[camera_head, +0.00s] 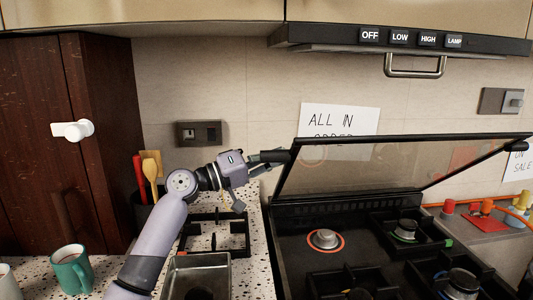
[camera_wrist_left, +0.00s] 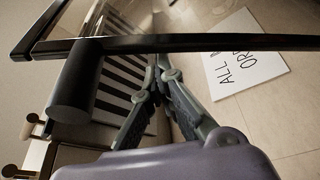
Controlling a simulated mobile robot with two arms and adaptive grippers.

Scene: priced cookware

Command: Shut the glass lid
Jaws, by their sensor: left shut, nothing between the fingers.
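The glass lid (camera_head: 370,165) is a dark-framed pane, raised and tilted over the black stove at right in the head view. Its frame (camera_wrist_left: 220,42) crosses the top of the left wrist view, with a black cylinder (camera_wrist_left: 75,85) below it. My left gripper (camera_head: 268,159) is beside the lid's upper left corner; whether it touches the lid I cannot tell. In the left wrist view its fingers (camera_wrist_left: 155,80) are together, with nothing between them. My right gripper is out of both views.
The stove (camera_head: 290,235) has several burners and grates. A metal tray (camera_head: 200,265), a loose grate (camera_head: 215,237) and a teal mug (camera_head: 70,268) stand on the left counter. A range hood (camera_head: 400,40) hangs above. Colourful small items (camera_head: 485,210) lie at right.

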